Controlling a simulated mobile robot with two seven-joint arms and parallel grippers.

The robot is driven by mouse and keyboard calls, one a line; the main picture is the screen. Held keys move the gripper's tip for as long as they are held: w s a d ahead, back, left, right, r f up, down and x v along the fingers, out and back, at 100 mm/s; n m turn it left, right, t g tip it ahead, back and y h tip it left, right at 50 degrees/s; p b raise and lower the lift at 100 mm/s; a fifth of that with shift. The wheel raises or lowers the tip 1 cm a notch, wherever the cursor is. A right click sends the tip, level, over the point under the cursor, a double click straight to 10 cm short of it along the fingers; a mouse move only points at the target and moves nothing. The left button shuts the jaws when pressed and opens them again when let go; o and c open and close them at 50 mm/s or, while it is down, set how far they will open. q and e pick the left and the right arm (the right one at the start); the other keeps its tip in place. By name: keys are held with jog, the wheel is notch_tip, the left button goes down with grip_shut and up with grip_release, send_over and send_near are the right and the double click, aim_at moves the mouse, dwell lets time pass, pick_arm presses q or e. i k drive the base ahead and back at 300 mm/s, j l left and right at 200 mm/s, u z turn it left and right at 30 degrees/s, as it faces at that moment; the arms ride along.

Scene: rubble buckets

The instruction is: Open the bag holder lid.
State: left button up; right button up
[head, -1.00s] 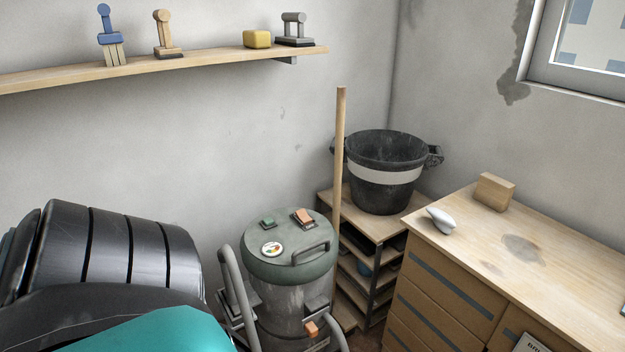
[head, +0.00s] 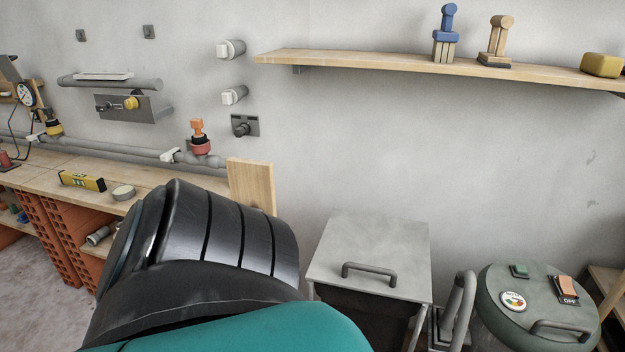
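The bag holder, a dark bag in a metal frame, stands against the wall at the lower middle of the head view. Its flat grey lid (head: 375,240) is shut and has a dark bar handle (head: 370,273) near its front edge. My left arm, black and teal, fills the lower left and ends near the holder's left side without visibly touching it. Neither gripper shows in the head view.
A green-topped vacuum (head: 540,295) stands just right of the holder. A workbench (head: 110,205) on brick legs with a yellow level (head: 82,181) is at the left. A wooden shelf (head: 380,63) hangs above. Bare wall lies behind the lid.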

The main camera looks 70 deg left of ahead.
aim_at(378, 255)
jog(key=u, duration=1.5)
